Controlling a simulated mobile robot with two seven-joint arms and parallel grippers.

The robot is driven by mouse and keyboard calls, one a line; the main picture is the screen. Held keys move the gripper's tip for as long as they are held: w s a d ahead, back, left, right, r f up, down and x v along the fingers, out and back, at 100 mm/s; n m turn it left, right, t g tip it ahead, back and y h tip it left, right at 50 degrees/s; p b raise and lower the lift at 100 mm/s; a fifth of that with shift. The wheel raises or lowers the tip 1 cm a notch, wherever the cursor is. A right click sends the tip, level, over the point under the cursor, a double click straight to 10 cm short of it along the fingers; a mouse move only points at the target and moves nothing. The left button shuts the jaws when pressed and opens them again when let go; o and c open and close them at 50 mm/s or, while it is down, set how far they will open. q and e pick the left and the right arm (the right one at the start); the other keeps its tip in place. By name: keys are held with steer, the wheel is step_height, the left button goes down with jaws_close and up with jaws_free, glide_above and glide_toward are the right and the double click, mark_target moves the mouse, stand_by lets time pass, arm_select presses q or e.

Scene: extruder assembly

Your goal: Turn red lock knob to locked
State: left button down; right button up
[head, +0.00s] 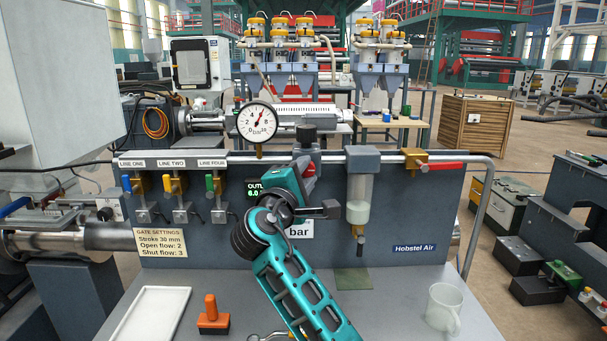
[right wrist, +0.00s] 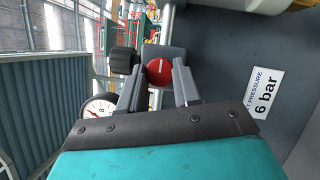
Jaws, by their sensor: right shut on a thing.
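The red lock knob (right wrist: 159,71) is round with a white line on its face. In the right wrist view it sits between the two grey fingers of my right gripper (right wrist: 160,82), which is shut on it. The white line runs up and down in that picture. In the head view a small red part of the knob (head: 309,170) shows beside my teal right gripper (head: 303,176), which hides most of it. The black regulator knob (head: 306,133) stands just above; it also shows in the right wrist view (right wrist: 124,61). My left gripper is not in view.
A pressure gauge (head: 257,122) is at the left of the regulator. A clear filter bowl (head: 358,200) and a red-handled valve (head: 438,166) are to its right.

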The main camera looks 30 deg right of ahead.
steer(key=o, duration=1.1)
steer(key=shift+c, duration=0.2)
steer(key=v, duration=1.3)
steer(key=shift+b, duration=0.4)
steer(key=shift+f, duration=0.1)
